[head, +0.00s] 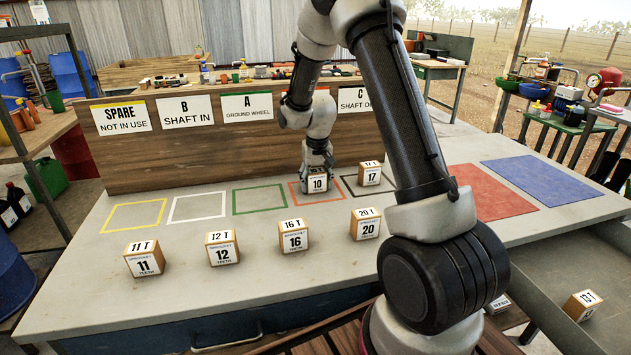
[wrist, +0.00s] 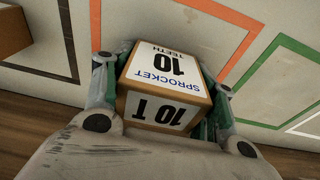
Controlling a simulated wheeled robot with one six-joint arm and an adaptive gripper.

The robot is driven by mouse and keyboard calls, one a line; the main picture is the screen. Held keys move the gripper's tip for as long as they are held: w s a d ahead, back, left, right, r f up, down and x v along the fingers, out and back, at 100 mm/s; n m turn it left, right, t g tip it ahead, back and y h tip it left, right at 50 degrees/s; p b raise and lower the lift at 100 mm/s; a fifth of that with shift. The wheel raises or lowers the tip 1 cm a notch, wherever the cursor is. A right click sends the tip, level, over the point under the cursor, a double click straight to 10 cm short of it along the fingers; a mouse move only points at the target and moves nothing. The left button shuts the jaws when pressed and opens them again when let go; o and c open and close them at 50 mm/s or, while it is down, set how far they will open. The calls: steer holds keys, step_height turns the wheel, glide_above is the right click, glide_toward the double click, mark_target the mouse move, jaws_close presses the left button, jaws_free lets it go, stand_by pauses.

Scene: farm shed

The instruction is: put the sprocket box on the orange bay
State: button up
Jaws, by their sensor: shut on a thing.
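My gripper (head: 317,168) is shut on the 10-tooth sprocket box (head: 317,184), a small wooden box with white labels. In the wrist view the box (wrist: 165,85) sits between the two fingers of my gripper (wrist: 165,90), its "10 TEETH" label facing the camera. In the head view the box is at the orange-outlined bay (head: 298,200), toward the back of the table. The wrist view shows the orange outline (wrist: 240,62) beside and beyond the box. I cannot tell whether the box touches the table.
The black bay (head: 350,192) to the right holds the 17-tooth box (head: 369,174). The green bay (head: 260,212) on the left is empty. Boxes 11 (head: 144,260), 12 (head: 222,249), 16 (head: 294,236) and 20 (head: 365,224) stand in front. A board with signs (head: 185,150) rises behind.

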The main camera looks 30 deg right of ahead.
mark_target(317, 172)
steer(key=o, duration=1.1)
steer(key=shift+c, duration=0.2)
steer(key=r, duration=0.4)
steer(key=s+r, duration=0.1)
steer(key=r, duration=0.6)
steer(key=shift+s+a+r, duration=0.2)
steer(key=shift+s+r, duration=0.1)
steer(key=shift+s, duration=0.05)
steer(key=s+r+t, duration=0.1)
steer(key=s+r, duration=1.1)
steer(key=s, duration=0.1)
steer(key=s+a+r+n+t, duration=0.1)
steer(key=s+n, duration=0.1)
steer(key=s, duration=1.7)
steer(key=shift+s, duration=0.4)
steer(key=shift+r, duration=0.1)
